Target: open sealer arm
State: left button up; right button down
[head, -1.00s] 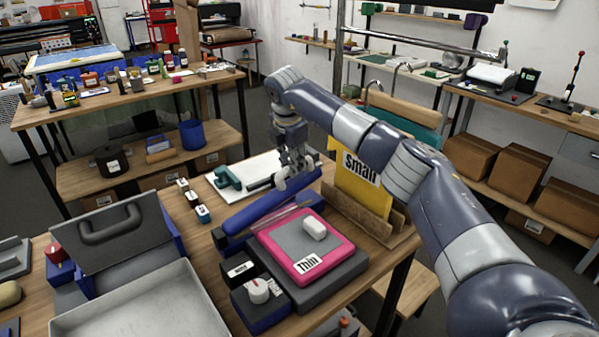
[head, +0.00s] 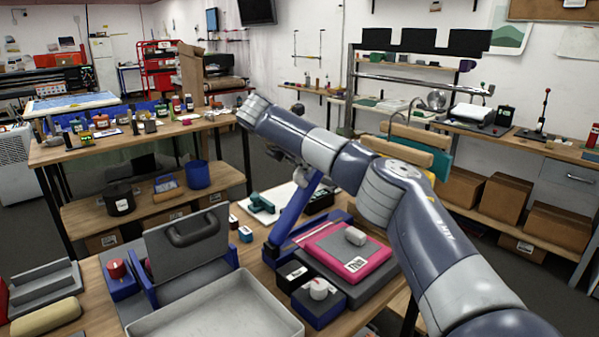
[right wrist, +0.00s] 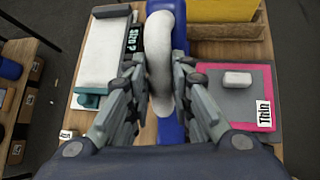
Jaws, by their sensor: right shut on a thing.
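The blue sealer arm (head: 293,215) is tilted steeply up from its blue base beside the pink-edged pad labelled "Thin" (head: 322,246). In the right wrist view the arm's blue bar (right wrist: 172,130) runs beneath my fingers. My right gripper (right wrist: 162,78) is shut on the pale rounded handle (right wrist: 160,45) at the arm's raised end, with a finger on each side. In the head view my own forearm and wrist largely hide this grip. My left gripper is not in view.
A small grey block (head: 356,236) rests on the pad. A blue box with a white-and-red knob (head: 318,296) stands at its front. A teal tool (head: 262,203) lies on a white board behind.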

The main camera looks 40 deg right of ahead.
jog(key=shift+a+r, duration=0.2)
jog(key=shift+a, duration=0.35)
jog(key=shift+a+r, duration=0.1)
jog(key=shift+a, duration=0.05)
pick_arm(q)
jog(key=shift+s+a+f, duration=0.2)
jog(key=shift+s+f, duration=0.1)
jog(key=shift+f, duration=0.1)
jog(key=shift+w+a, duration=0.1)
pick_arm(e)
jog(key=c, duration=1.4)
grip_release()
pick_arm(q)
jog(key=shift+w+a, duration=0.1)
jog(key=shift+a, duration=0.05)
pick_arm(e)
jog(key=v, duration=1.2)
jog(key=shift+a+f, duration=0.15)
jog(key=shift+f, duration=0.15)
